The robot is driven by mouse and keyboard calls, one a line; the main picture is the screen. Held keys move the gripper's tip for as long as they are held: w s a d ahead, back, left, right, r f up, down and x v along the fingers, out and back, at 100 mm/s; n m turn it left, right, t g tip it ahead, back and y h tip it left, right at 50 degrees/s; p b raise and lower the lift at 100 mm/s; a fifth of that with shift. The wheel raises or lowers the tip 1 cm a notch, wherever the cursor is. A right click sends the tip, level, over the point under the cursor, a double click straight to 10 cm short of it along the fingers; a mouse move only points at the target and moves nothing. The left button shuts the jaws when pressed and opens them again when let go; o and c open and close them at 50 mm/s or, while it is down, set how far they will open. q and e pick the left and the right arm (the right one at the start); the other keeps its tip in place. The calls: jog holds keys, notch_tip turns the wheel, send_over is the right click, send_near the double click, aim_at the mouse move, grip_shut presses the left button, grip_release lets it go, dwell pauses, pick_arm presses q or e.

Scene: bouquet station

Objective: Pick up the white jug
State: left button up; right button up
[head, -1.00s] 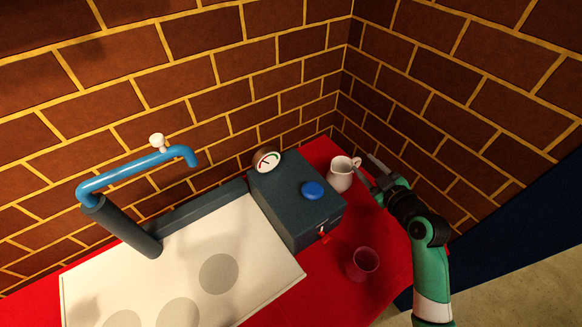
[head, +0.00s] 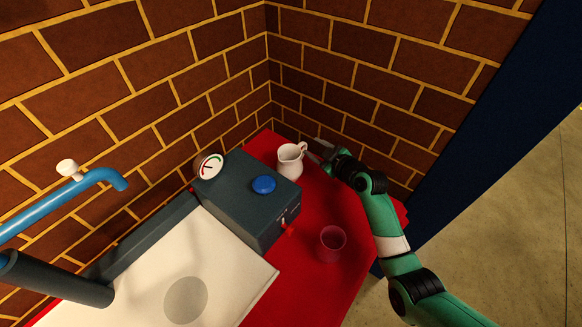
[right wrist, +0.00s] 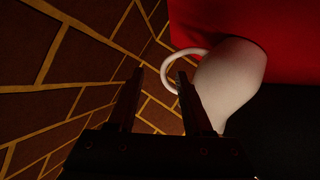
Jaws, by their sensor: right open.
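The white jug (head: 289,161) stands upright on the red tabletop near the back corner, just behind the dark box. Its handle faces right, toward my right gripper (head: 312,149). The right gripper is open, with its fingertips close to the handle. In the right wrist view the jug (right wrist: 232,80) is at the upper right. Its looped handle reaches left between and beyond the open fingers of my right gripper (right wrist: 160,78). I cannot tell whether a finger touches the handle. My left gripper is not in view.
A dark box (head: 245,195) with a blue knob (head: 264,184) and a gauge (head: 211,167) stands left of the jug. A pink cup (head: 332,243) is in front on the red table (head: 300,275). Brick walls (head: 340,60) close in behind. A blue pipe (head: 60,200) is at far left.

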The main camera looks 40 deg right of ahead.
aim_at(306, 145)
jog(key=b+x, duration=0.3)
jog(key=x, duration=0.1)
jog(key=shift+a+f, duration=0.3)
jog(key=shift+a, duration=0.05)
jog(key=shift+w+d+b, duration=0.1)
jog(key=shift+w+b, duration=0.25)
jog(key=shift+w, duration=0.2)
jog(key=shift+r, duration=0.1)
grip_shut()
dwell(0.4)
